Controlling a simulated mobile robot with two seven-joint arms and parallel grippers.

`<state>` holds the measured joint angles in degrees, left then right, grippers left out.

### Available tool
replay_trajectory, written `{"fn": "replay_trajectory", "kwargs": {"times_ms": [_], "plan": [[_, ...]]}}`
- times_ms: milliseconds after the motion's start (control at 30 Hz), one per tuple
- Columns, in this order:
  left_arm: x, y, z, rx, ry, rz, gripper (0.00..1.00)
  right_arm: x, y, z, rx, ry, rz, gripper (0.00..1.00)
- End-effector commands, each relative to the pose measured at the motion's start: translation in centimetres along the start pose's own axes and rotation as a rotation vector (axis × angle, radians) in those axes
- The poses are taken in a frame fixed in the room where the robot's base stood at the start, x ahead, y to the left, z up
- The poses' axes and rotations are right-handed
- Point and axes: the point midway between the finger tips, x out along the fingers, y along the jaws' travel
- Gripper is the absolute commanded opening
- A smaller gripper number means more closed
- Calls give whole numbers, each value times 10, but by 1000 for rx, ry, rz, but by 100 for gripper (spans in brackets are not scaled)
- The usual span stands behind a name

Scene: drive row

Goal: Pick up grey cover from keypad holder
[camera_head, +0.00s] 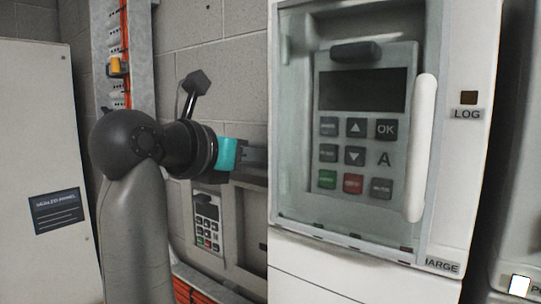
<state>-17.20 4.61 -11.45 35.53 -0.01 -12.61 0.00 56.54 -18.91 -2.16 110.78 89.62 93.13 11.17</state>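A large grey keypad (366,122) with a dark screen and several buttons sits behind a clear pane in the white cabinet on the right. A dark rounded piece (355,51) is at its top. A smaller keypad (208,222) sits in a pale recessed housing (238,240) left of this cabinet. I cannot tell which part is the grey cover. My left gripper (254,156), past a teal band on the dark wrist, is above and right of the smaller keypad, by the cabinet's left edge. Its fingertips are not clear. My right gripper is not in view.
A long white handle (420,148) stands out at the right of the clear pane. A grey cabinet (40,130) with a dark label is at the far left. Orange cables (125,50) run up a metal channel on the block wall (225,60).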

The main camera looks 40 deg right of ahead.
Motion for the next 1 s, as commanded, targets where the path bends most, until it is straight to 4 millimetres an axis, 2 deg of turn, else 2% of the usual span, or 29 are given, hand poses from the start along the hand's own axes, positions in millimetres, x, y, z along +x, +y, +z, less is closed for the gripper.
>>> {"fn": "replay_trajectory", "kwargs": {"times_ms": [367, 800, 1000], "plan": [[8, 0, 1, 0, 0, 0, 0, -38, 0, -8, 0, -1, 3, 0], [8, 0, 1, 0, 0, 0, 0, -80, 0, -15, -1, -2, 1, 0], [8, 0, 1, 0, 0, 0, 0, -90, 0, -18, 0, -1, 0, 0]]}}
